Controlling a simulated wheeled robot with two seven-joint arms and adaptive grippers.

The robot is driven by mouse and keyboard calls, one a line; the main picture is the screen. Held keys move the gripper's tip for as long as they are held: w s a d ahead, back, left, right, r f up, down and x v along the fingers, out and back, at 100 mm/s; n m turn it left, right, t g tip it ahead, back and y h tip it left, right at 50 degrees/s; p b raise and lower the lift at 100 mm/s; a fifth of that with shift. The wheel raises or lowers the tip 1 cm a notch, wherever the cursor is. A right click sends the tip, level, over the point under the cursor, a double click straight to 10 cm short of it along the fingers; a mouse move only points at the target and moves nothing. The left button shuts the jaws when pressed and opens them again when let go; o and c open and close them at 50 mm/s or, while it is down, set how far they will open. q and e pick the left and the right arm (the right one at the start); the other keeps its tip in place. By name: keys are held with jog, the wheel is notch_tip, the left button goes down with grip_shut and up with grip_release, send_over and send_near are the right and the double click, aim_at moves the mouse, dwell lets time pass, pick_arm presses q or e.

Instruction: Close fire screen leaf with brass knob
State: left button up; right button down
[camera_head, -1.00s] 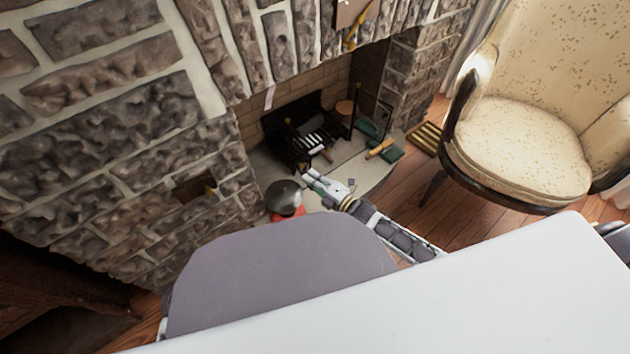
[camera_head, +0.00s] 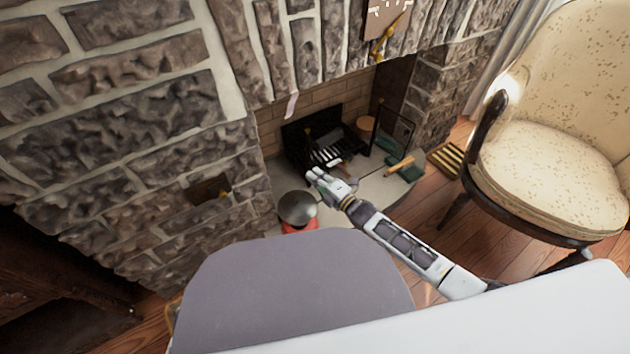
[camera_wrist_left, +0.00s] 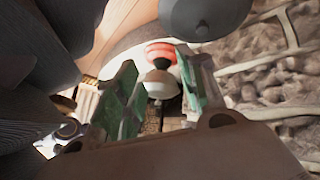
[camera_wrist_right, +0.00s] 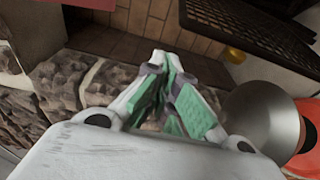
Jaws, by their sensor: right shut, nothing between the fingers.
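A black mesh panel, seemingly a fire screen leaf, crosses the upper right of the right wrist view (camera_wrist_right: 262,28). A small yellow knob-like thing (camera_wrist_right: 235,55) shows at its lower edge. In the head view, black panels (camera_head: 297,142) stand around the grate in the fireplace, and a thin dark-framed panel (camera_head: 394,128) stands at its right. I cannot tell clearly which carries the knob. My right gripper (camera_head: 314,176) is shut and empty in front of the grate, apart from the panels. My left gripper (camera_wrist_left: 158,95) is open and empty, hidden in the head view.
A metal-topped red vessel (camera_head: 298,210) stands just left of and below my right gripper. The armchair (camera_head: 545,150) is at the right. A grey-purple surface (camera_head: 300,285) fills the near foreground.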

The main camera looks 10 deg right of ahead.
jog(key=shift+w+d+b, duration=0.15)
jog(key=shift+d+b, duration=0.1)
jog(key=shift+d, duration=0.45)
jog(key=shift+w+d+b, duration=0.15)
jog(key=shift+d+b, duration=0.05)
jog(key=shift+d, duration=0.45)
jog(key=shift+r, duration=0.1)
jog(key=shift+d, duration=0.2)
